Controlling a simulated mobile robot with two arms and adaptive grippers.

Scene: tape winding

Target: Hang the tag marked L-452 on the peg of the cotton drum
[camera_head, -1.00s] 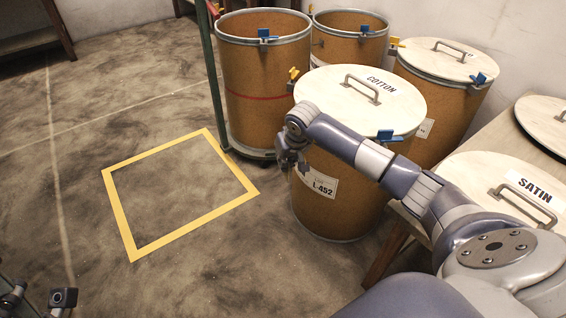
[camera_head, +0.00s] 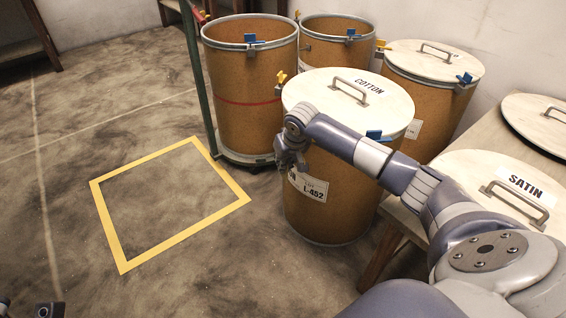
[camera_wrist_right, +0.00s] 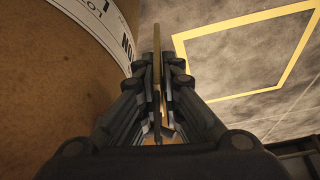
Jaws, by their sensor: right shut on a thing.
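The cotton drum (camera_head: 330,222) is a brown drum with a white lid lettered COTTON. A white label (camera_head: 314,188) on its side reads L-452; part of this label also shows in the right wrist view (camera_wrist_right: 108,22). My right gripper (camera_head: 288,166) is in front of the drum's left side, near the label. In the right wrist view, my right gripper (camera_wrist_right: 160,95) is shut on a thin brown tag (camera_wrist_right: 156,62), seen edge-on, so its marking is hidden. I cannot make out the peg. Part of my left gripper (camera_head: 50,309) shows at the bottom left edge.
An open drum (camera_head: 250,75) with a red line stands behind on the left, by a green post (camera_head: 196,80). A yellow floor square (camera_head: 180,241) encloses bare floor.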

